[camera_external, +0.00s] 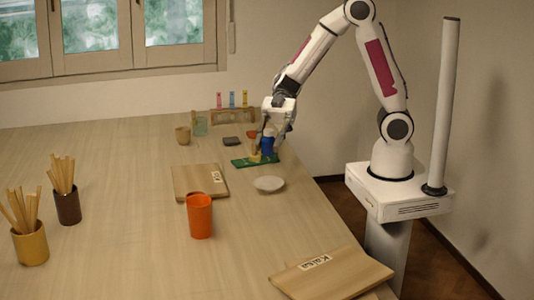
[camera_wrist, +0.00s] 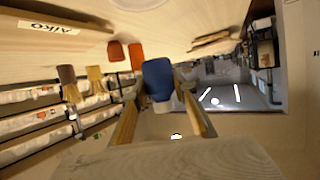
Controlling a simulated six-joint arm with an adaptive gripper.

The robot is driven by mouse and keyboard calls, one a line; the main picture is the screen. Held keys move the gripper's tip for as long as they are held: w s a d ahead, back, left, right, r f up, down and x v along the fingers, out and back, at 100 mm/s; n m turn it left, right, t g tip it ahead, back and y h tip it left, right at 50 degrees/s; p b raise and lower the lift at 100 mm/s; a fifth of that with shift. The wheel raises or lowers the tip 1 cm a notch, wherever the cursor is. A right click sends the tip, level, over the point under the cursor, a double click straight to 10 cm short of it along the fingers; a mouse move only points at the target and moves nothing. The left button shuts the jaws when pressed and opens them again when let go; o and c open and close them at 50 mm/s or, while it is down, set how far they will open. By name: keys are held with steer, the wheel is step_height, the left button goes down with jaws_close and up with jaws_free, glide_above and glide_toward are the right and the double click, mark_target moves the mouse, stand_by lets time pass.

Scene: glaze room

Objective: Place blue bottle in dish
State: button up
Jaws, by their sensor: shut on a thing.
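The blue bottle (camera_external: 267,146) is upright between the fingers of my gripper (camera_external: 266,139), which is shut on it. It is over the green mat (camera_external: 241,162); I cannot tell whether its base touches the mat. In the wrist view the blue bottle (camera_wrist: 158,79) shows between the two wooden-looking fingers of my gripper (camera_wrist: 160,98). The pale shallow dish (camera_external: 269,184) sits on the table just in front of the mat and looks empty. A pale round edge at the top of the wrist view may be the dish.
An orange cup (camera_external: 199,216) and a labelled board (camera_external: 198,181) are left of the dish. Another labelled board (camera_external: 331,276) lies at the front edge. A tube rack (camera_external: 233,116), small cups and a dark block (camera_external: 231,141) stand behind.

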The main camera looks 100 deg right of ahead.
stand_by(0.3)
glide_above(269, 185)
steer(key=a, duration=0.1)
steer(key=shift+w+f, duration=0.2)
steer(key=shift+f, duration=2.75)
steer(key=shift+f, duration=0.1)
steer(key=shift+f, duration=1.95)
steer(key=shift+f, duration=0.1)
steer(key=o, duration=1.1)
steer(key=shift+v, duration=6)
